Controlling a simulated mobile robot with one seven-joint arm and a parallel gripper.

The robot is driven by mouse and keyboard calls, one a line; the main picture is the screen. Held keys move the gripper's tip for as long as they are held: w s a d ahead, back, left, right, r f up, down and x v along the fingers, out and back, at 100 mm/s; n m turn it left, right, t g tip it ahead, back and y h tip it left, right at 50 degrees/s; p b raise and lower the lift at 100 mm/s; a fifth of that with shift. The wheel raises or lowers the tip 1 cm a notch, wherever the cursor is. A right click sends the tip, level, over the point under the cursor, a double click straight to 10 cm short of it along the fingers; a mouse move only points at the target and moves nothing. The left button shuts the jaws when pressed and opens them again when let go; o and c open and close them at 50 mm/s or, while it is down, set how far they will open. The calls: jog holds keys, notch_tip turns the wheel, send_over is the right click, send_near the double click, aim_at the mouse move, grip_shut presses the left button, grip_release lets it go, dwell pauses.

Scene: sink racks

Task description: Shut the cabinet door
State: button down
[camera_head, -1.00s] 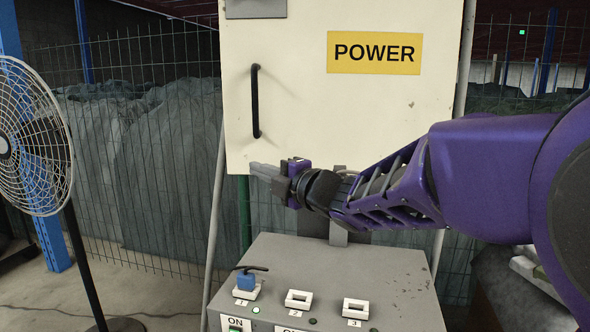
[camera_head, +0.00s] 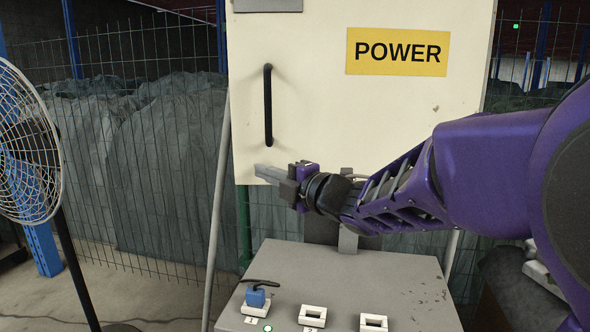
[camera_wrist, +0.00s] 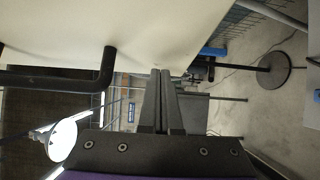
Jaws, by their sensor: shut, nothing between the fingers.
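The cream cabinet door (camera_head: 330,110) with a yellow POWER sign fills the upper middle of the head view. Its black vertical handle (camera_head: 268,105) is near the left edge. My gripper (camera_head: 264,171) is shut and empty, its fingertips in front of the door's lower left corner, below the handle. In the wrist view the shut fingers (camera_wrist: 160,85) point at the edge of the cream door (camera_wrist: 190,30), with the handle (camera_wrist: 105,68) to the left. I cannot tell whether the fingertips touch the door or whether a gap remains behind it.
A grey control box (camera_head: 345,275) with white sockets and a blue plug (camera_head: 255,298) stands below the cabinet. A fan (camera_head: 28,150) stands at the left. A wire fence (camera_head: 150,150) runs behind. Open floor shows at the lower left.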

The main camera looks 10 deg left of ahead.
jog(key=shift+w, duration=0.25)
dwell(0.3)
jog(key=w+m+t+h, duration=0.1)
jog(key=w, duration=0.9)
jog(key=shift+w+a+r+t+b, duration=0.25)
jog(key=shift+w+a+t+b, duration=0.05)
jog(key=shift+w+a+t, duration=0.1)
jog(key=shift+d, duration=0.1)
jog(key=shift+s+h, duration=0.1)
jog(key=shift+h, duration=0.2)
